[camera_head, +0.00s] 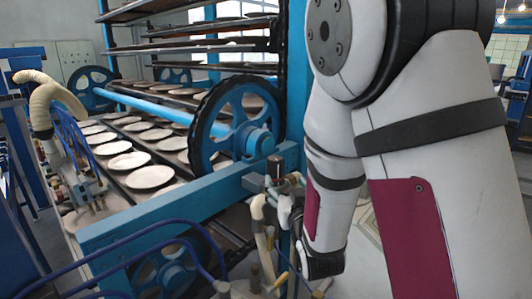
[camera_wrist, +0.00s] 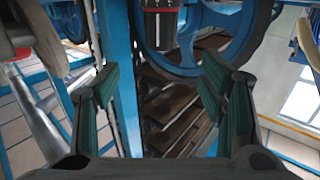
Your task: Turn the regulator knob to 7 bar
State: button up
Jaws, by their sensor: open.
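In the wrist view, a dark cylindrical part with white scale-like marks and a red band (camera_wrist: 161,22) shows at the top centre; it looks like the regulator knob, cut off by the frame edge. Its setting is too small to read. My gripper (camera_wrist: 158,68) is open and empty, its two fingers spread wide below and either side of that part, apart from it. In the head view, a small dark reddish cylinder (camera_head: 275,167) stands by the blue frame's corner, close to my arm, and may be the same regulator.
A blue spoked wheel (camera_head: 238,118) and blue beam (camera_head: 150,212) stand beside the regulator. White plates (camera_head: 150,177) lie in rows on the dryer. Blue hoses (camera_head: 165,225) and beige pipes (camera_head: 258,208) run close below. A blue post (camera_wrist: 119,75) rises left of centre in the wrist view.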

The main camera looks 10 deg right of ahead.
aim_at(277, 165)
jog(key=w+b, duration=0.1)
jog(key=w, duration=0.3)
jog(key=w+b, duration=0.1)
jog(key=w, duration=0.4)
jog(key=w+b, duration=0.1)
jog(key=w, duration=0.4)
jog(key=shift+w+d+b, duration=0.15)
jog(key=shift+d+b, duration=0.2)
jog(key=shift+c, duration=0.6)
jog(key=shift+r, duration=0.1)
jog(key=c, duration=1.1)
